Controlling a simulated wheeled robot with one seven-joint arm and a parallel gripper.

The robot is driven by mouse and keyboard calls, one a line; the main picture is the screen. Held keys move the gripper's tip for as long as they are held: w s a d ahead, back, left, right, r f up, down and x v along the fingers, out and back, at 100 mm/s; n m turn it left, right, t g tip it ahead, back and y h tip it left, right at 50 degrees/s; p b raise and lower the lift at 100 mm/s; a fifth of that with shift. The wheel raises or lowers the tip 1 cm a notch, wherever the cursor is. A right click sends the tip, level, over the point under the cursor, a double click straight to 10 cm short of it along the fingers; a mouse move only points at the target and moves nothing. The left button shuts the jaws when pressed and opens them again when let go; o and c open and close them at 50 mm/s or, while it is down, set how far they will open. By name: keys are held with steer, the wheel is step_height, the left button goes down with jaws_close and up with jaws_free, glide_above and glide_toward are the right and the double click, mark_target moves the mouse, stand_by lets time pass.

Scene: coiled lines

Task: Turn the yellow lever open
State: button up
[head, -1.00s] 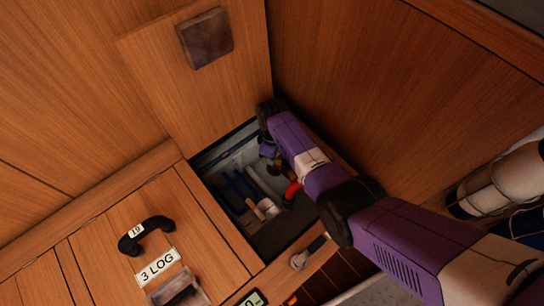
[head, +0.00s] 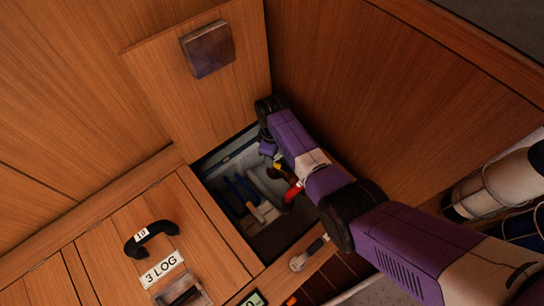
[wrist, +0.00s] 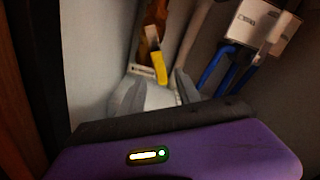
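The yellow lever (wrist: 157,65) stands upright in the middle of the wrist view, in front of a brass-brown fitting (wrist: 152,30). In the head view a small bit of yellow (head: 278,166) shows in the open floor locker, beside my arm. My gripper (wrist: 153,92) points into the locker. Its grey fingers look apart, with the lever just beyond and between their tips. I cannot tell whether they touch it. In the head view my forearm hides most of the gripper.
The locker's narrow opening has a wooden rim (head: 220,220) and a raised hatch lid (head: 200,100) behind. Blue-handled lines (wrist: 215,65), pale pipes and a white labelled box (wrist: 262,25) lie right of the lever. A red item (head: 293,190) sits beside my arm. A pale wall is close on the left.

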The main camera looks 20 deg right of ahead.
steer(key=shift+r+p, duration=0.7)
steer(key=shift+r, duration=1.15)
steer(key=shift+a, duration=0.1)
steer(key=c, duration=0.4)
steer(key=shift+n, duration=0.6)
steer(key=s+a, duration=0.2)
steer(key=s+a+f+p, duration=0.1)
steer(key=a, duration=0.1)
steer(key=shift+s+f, duration=0.2)
steer(key=shift+s, duration=0.15)
jaws_close()
steer(key=s+a+f+n+t+h+p, duration=0.1)
steer(key=s+n, duration=0.1)
steer(key=n, duration=0.1)
steer(key=s+a+n+t+h+p, duration=0.1)
steer(key=s+n+h, duration=0.1)
steer(key=s+n, duration=0.1)
steer(key=s+a+f+n+t+h+p, duration=0.1)
steer(key=s+n+h, duration=0.1)
steer(key=n, duration=0.2)
steer(key=shift+s+f+p, duration=0.25)
steer(key=shift+f+p, duration=0.05)
steer(key=shift+p, duration=0.05)
steer(key=w+d+f+n+t+h+b, duration=0.1)
steer(key=w+d+f+n+t+b, duration=0.2)
steer(key=w+n+b, duration=0.3)
steer(key=shift+w+d+f+n, duration=0.5)
steer(key=shift+w+d+f, duration=0.25)
steer(key=shift+w, duration=0.45)
